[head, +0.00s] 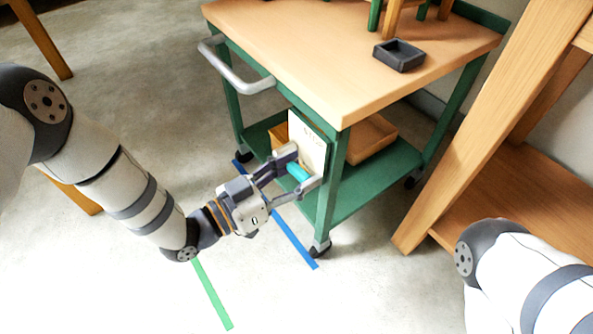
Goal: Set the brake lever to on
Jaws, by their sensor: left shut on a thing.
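The brake lever (299,172) is a small teal bar at the front of the cart, in front of a white plate (308,143) with faint marks on it. The plate sits beside the cart's near green leg. My left gripper (302,173) is shut on the lever, with a finger on either side of it. The marks on the plate are too small to read, so I cannot tell which setting the lever is at. My right arm shows at the lower right, but its gripper is out of view.
The green cart (362,78) has a wooden top, a grey handle (236,68) and wheels. A dark tray (399,55) stands on top. A blue strip (293,238) and a green strip (212,293) lie on the floor. Wooden furniture (490,130) stands close on the right.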

